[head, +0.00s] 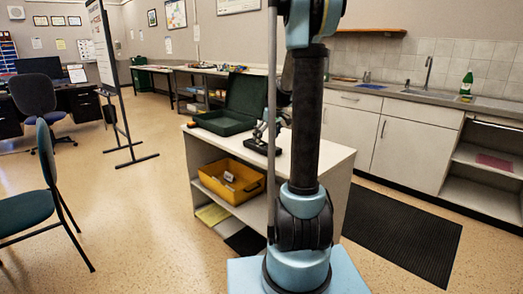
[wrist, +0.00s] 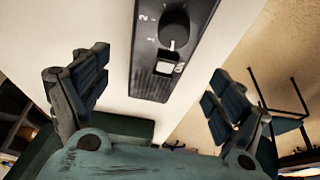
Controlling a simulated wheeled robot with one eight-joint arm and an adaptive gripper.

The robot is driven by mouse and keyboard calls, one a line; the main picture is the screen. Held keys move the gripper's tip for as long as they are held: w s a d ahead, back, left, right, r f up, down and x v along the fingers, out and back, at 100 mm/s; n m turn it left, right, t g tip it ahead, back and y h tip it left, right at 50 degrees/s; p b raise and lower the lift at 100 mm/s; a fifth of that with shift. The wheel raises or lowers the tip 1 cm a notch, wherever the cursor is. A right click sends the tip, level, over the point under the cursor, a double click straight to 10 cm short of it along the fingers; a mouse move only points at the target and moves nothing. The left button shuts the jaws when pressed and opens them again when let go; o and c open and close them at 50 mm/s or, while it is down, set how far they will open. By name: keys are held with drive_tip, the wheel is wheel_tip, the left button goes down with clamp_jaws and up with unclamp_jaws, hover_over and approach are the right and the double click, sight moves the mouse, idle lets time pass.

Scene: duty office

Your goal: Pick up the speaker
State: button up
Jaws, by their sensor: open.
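A black, long box (wrist: 152,80) lies on a white top in the wrist view. It has a round knob, the numbers 1 and 2 and a small light square. It may be the speaker, but I cannot be sure. My gripper (wrist: 160,80) is open, its two dark fingers apart on either side of the box, with nothing between them in its grip. In the head view, a low black thing (head: 263,147) on the white cabinet is probably the same box. My gripper's end there is partly hidden behind my arm.
An open dark green case (head: 240,107) stands on the white cabinet (head: 318,158), left of the black thing. A yellow bin (head: 212,186) sits on the shelf below. A green chair (head: 25,210) stands at left; open floor lies between.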

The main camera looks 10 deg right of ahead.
sight(262, 146)
drive_tip(key=shift+w+x, duration=0.15)
drive_tip(key=shift+x, duration=1.2)
drive_tip(key=shift+w+x, duration=0.1)
drive_tip(key=shift+x, duration=1.3)
drive_tip(key=shift+r, duration=0.1)
drive_tip(key=shift+c, duration=0.5)
drive_tip(key=c, duration=1.5)
drive_tip(key=shift+r, duration=0.15)
